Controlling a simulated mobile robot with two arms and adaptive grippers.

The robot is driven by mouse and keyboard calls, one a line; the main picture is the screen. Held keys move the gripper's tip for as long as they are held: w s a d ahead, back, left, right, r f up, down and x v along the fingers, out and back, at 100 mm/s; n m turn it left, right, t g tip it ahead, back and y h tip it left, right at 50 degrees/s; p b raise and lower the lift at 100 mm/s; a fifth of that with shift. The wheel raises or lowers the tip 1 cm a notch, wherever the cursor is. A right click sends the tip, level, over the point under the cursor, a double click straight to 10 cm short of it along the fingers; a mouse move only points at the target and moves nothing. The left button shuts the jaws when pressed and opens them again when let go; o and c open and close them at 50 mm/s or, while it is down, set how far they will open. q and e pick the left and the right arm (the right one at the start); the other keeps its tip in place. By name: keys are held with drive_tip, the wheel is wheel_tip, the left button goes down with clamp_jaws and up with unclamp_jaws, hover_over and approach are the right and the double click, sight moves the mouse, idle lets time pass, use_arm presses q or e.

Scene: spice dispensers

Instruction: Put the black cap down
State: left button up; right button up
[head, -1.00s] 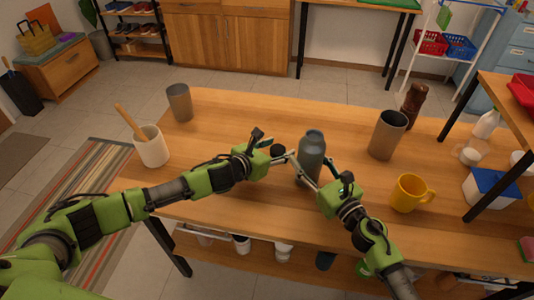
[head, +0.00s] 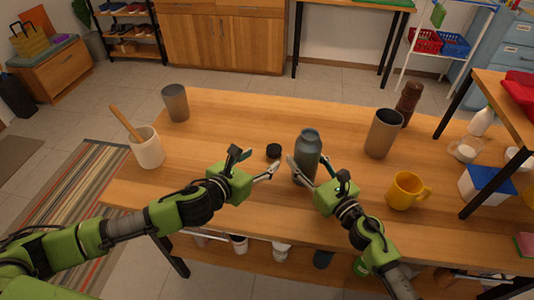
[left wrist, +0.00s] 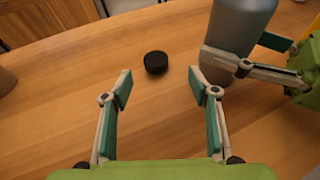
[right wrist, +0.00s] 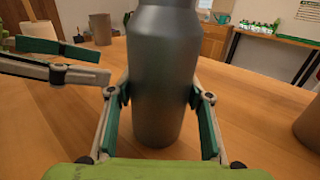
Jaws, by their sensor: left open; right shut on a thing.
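The black cap (head: 274,151) lies on the wooden table (head: 230,118), left of the grey bottle (head: 308,150). In the left wrist view the cap (left wrist: 156,63) sits beyond my open fingertips, touching neither. My left gripper (head: 257,163) is open and empty, just in front of the cap. My right gripper (right wrist: 159,92) is shut on the bottle's body. The bottle stands upright on the table, and its top shows no cap in the head view.
A grey cup (head: 175,103) and a white crock (head: 147,148) with a wooden handle stand at the left. A metal cup (head: 383,134), a brown grinder (head: 408,103) and a yellow mug (head: 404,190) stand right of the bottle. The table behind the cap is clear.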

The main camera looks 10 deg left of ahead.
sight(272, 152)
use_arm(q)
drive_tip(key=shift+s+d+f+n+y, duration=0.1)
drive_tip(key=shift+s+d+n+y, duration=0.1)
drive_tip(key=shift+n+y, duration=0.25)
drive_tip(key=shift+s+d+f+n+y, duration=0.1)
drive_tip(key=shift+d+n+y, duration=0.05)
drive_tip(key=shift+n+y, duration=0.25)
drive_tip(key=shift+s+a+f+y, duration=0.1)
drive_tip(key=shift+a+y, duration=0.05)
drive_tip(key=shift+y, duration=0.1)
drive_tip(key=shift+a+f+n, duration=0.1)
drive_tip(key=shift+n, duration=0.25)
drive_tip(key=shift+y, duration=0.3)
drive_tip(key=x, duration=0.6)
drive_tip(key=shift+d+x, duration=0.2)
drive_tip(key=shift+x, duration=1.3)
drive_tip(key=shift+d+x, duration=0.15)
drive_tip(key=shift+x, duration=1.3)
drive_tip(key=c, duration=0.9)
drive_tip(key=shift+r, duration=0.25)
wheel_tip(272, 152, up, 10)
